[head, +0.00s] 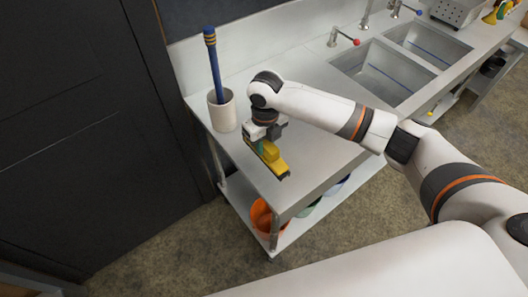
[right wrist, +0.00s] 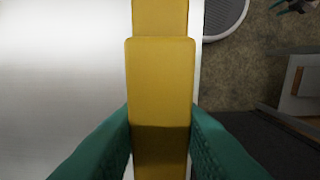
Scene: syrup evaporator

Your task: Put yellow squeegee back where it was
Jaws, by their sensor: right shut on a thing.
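The yellow squeegee (head: 270,158) is at the left end of the steel counter, close to its front edge. My right gripper (head: 262,146) is above it and shut on it. In the right wrist view the yellow handle (right wrist: 160,85) runs up the middle, between the teal fingers of my right gripper (right wrist: 160,135). I cannot tell whether the squeegee touches the counter or is held just above it. My left gripper is not in view.
A white crock (head: 222,112) with a blue-handled tool (head: 213,60) stands at the counter's (head: 310,165) left end, beside my right gripper. Two sinks (head: 384,72) with taps lie to the right. An orange bucket (head: 261,216) sits on the shelf below. A dark wall is at left.

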